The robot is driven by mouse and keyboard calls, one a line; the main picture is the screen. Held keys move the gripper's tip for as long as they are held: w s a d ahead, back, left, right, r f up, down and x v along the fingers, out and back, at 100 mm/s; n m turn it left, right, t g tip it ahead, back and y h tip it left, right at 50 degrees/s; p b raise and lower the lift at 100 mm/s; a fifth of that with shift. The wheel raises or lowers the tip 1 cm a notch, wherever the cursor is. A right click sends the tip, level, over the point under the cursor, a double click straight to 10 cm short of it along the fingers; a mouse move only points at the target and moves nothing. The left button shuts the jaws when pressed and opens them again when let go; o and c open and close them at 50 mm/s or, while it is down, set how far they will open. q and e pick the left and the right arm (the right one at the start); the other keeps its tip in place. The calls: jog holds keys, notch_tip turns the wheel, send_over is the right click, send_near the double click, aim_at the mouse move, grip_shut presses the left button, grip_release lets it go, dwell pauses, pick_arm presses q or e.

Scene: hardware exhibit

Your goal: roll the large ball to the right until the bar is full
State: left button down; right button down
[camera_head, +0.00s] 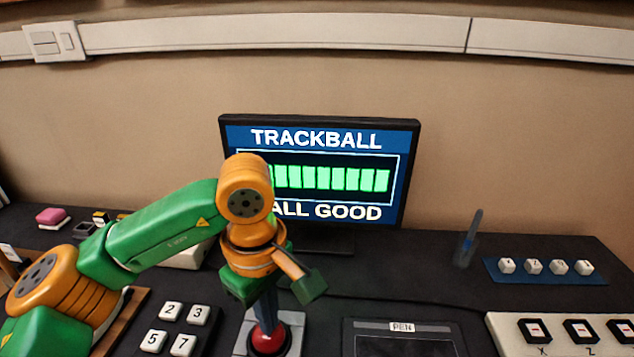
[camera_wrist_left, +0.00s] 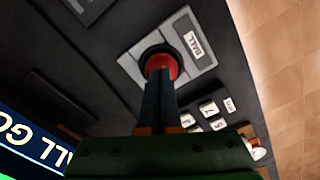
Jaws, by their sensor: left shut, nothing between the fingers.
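The large red ball (camera_head: 268,342) sits in a grey square housing (camera_head: 297,333) at the bottom centre of the head view. In the wrist view the ball (camera_wrist_left: 162,61) shows in a black ring, beside a "BALL" label (camera_wrist_left: 194,45). My left gripper (camera_head: 266,324) points down with its fingers shut and empty, tips at the ball and seemingly touching it. The monitor (camera_head: 320,120) reads "TRACKBALL" above a bar (camera_head: 331,179) of several green segments, with "ALL GOOD" below. My left arm hides the bar's left end. The visible segments reach near the right end of the frame. My right gripper is not in view.
Number keys (camera_head: 171,328) stand left of the ball housing. A panel labelled "PEN" (camera_head: 402,327) lies to its right. Further right are a blue strip of white buttons (camera_head: 545,269), a pen holder (camera_head: 466,252) and a white panel with black switches (camera_head: 508,337).

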pick_arm(q)
jog(key=shift+d, duration=0.3)
jog(key=shift+r, duration=0.1)
jog(key=shift+r+p, duration=0.65)
notch_tip(320, 180, up, 6)
jog(key=p, duration=0.5)
